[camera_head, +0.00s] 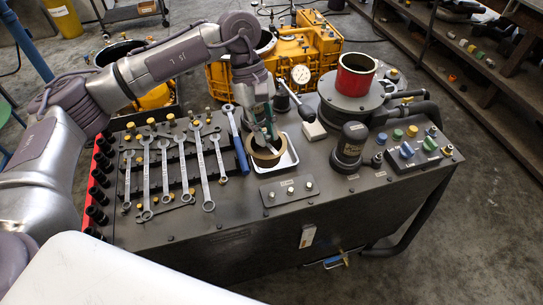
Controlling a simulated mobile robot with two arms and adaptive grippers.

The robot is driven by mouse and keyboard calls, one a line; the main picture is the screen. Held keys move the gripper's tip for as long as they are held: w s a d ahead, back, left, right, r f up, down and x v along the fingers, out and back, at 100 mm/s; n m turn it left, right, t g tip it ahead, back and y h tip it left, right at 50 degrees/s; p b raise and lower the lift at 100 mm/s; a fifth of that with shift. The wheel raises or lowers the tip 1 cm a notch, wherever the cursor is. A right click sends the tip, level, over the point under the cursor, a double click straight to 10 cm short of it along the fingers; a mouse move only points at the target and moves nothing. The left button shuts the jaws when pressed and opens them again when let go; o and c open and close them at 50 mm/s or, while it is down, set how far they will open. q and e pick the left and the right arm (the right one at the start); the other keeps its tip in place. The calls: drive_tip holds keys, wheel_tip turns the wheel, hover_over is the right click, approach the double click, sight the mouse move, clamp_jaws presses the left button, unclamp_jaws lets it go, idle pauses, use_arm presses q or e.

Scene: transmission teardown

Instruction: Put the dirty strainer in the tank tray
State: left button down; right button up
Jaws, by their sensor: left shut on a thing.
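My left gripper (264,138) points down over the workbench and is shut on the dirty strainer (267,160), a brown, ring-like part. The strainer is over the tank tray (290,163), a small white tray whose rim shows around its right and lower sides. I cannot tell whether the strainer touches the tray floor. The gripper's fingers hide part of the strainer. My right gripper is not in view.
Several wrenches (203,165) lie on a rack left of the tray. A red-topped cylinder (355,75), a dark canister (350,147) and a button panel (416,148) stand to the right. A small metal plate (289,190) with knobs is just in front of the tray.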

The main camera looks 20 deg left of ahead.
use_arm(q)
drive_tip(key=w+a+f+n+t+y+b, duration=0.1)
drive_tip(key=w+n+t, duration=0.3)
drive_tip(key=n, duration=0.5)
drive_tip(key=w+a+f+n+t+b, duration=0.1)
drive_tip(key=w+f+n+t, duration=0.1)
drive_tip(key=w+n, duration=0.55)
drive_tip(key=f+p, duration=0.1)
drive_tip(key=f, duration=0.2)
drive_tip(key=s+f+n+p, duration=0.1)
drive_tip(key=f, duration=0.1)
drive_tip(key=f+n+p, duration=0.1)
drive_tip(key=f, duration=0.2)
drive_tip(key=shift+s+d+f, duration=0.1)
drive_tip(key=shift+s+f, duration=0.2)
drive_tip(key=shift+f, duration=0.3)
drive_tip(key=shift+f, duration=0.15)
drive_tip(key=shift+f+b, duration=0.15)
drive_tip(key=shift+b, duration=0.15)
drive_tip(key=c, duration=1.1)
unclamp_jaws()
drive_tip(key=shift+o, duration=0.2)
